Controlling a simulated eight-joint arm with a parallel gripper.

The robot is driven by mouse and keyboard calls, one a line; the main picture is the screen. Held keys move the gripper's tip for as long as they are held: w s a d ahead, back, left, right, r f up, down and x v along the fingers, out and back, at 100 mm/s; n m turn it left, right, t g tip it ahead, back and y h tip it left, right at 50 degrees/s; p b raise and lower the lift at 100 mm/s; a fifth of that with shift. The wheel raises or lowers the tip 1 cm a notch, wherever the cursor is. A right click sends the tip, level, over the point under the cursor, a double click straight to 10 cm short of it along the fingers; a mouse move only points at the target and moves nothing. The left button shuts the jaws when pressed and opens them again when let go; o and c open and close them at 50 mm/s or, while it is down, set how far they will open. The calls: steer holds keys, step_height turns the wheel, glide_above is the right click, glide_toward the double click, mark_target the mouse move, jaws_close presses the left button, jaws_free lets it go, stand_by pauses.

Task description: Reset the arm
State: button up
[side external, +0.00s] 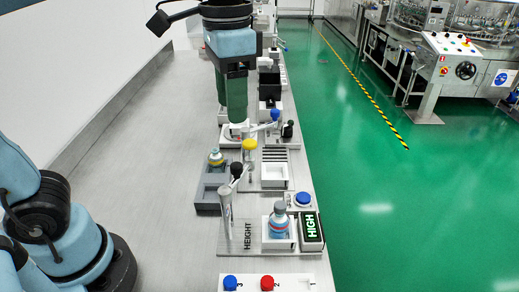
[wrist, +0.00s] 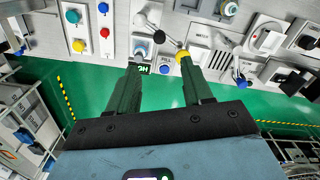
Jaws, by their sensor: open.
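My gripper (side external: 236,117) hangs over the row of stations in the side external view, with its green fingers pointing down. The fingers overlap one another from that side. In the wrist view my gripper (wrist: 160,67) shows two green fingers spread apart with nothing between them. The gap lies over the edge of the bench and the green floor. The fingers hide part of the stations behind them in the side view, and I cannot tell the exact height of the tips.
A bottle (side external: 278,222) stands in a white holder beside a lit HIGH display (side external: 311,229). Another small bottle (side external: 215,158) sits in a grey tray (side external: 207,198). Levers with yellow (side external: 249,145) and black (side external: 237,169) knobs stand up nearby. Green floor (side external: 400,220) lies open to the right.

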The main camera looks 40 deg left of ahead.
steer(key=a+f+n+t, duration=0.4)
steer(key=a+f+t, duration=0.3)
steer(key=f, duration=0.6)
steer(key=shift+s+a+f+n, duration=0.15)
steer(key=shift+a+n, duration=0.25)
steer(key=shift+a, duration=0.4)
